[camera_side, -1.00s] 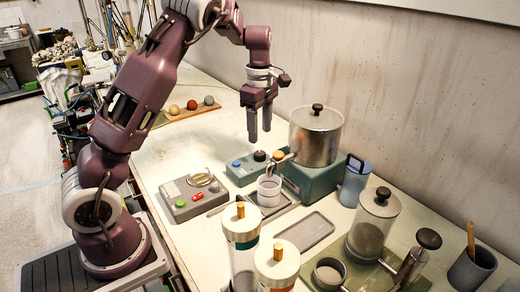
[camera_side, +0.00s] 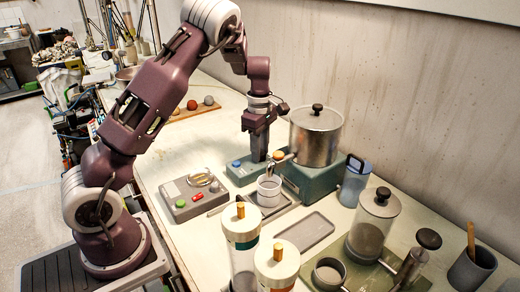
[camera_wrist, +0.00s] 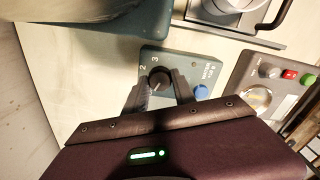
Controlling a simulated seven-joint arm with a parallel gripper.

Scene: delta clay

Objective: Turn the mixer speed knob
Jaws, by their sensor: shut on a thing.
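The mixer speed knob (camera_wrist: 158,79) is a dark round knob on a small blue-green control box (camera_wrist: 182,62) with printed numbers beside it. In the wrist view my gripper (camera_wrist: 162,84) has its two fingers on either side of the knob, shut on it. In the side view my gripper (camera_side: 259,156) points straight down at the control box (camera_side: 240,172), and its fingers hide the knob there. A blue button (camera_wrist: 201,91) sits on the same box.
A steel pot (camera_side: 314,138) on a teal base stands just right of my gripper. A white cup (camera_side: 269,190) stands in front. A grey box (camera_side: 193,196) with green and red buttons is at the left. Clear-walled jars (camera_side: 373,222) stand at the front right.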

